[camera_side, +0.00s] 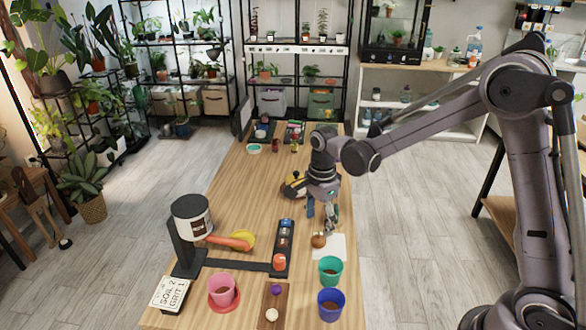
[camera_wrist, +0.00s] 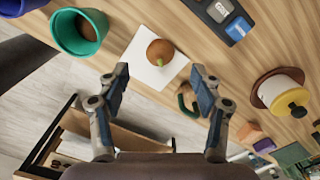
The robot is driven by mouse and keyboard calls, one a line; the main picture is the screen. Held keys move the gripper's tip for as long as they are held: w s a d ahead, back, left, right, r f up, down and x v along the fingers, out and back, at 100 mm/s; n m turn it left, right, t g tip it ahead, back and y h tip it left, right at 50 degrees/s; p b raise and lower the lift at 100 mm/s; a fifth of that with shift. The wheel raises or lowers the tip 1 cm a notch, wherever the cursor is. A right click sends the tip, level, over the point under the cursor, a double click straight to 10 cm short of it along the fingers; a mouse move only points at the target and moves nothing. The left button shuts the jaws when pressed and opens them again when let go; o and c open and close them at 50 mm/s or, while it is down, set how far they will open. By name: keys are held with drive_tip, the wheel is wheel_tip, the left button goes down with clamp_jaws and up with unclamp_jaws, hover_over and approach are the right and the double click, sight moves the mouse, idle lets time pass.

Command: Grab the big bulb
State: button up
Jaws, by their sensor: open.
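The big bulb (camera_side: 318,240) is round and brown. In the wrist view the big bulb (camera_wrist: 160,50) shows a small green tip and sits on a white sheet (camera_wrist: 140,68). In the side view it is at the left part of the white sheet (camera_side: 335,252). My gripper (camera_side: 321,222) points down just above and behind the bulb. In the wrist view my gripper (camera_wrist: 160,70) has its two fingers wide apart, with nothing between them, and the bulb lies beyond the fingertips, about midway between them.
A green pot (camera_side: 330,270) and a blue pot (camera_side: 331,304) stand in front of the sheet. A pink pot (camera_side: 223,290) is at left. A purple bulb (camera_side: 276,289) and a pale bulb (camera_side: 271,314) lie on a brown tray. A dispenser (camera_side: 191,222) and button strip (camera_side: 284,240) stand left.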

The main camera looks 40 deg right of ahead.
sight(319, 234)
drive_tip(key=shift+d+f, duration=0.2)
drive_tip(key=shift+f, duration=2.8)
drive_tip(key=c, duration=1.2)
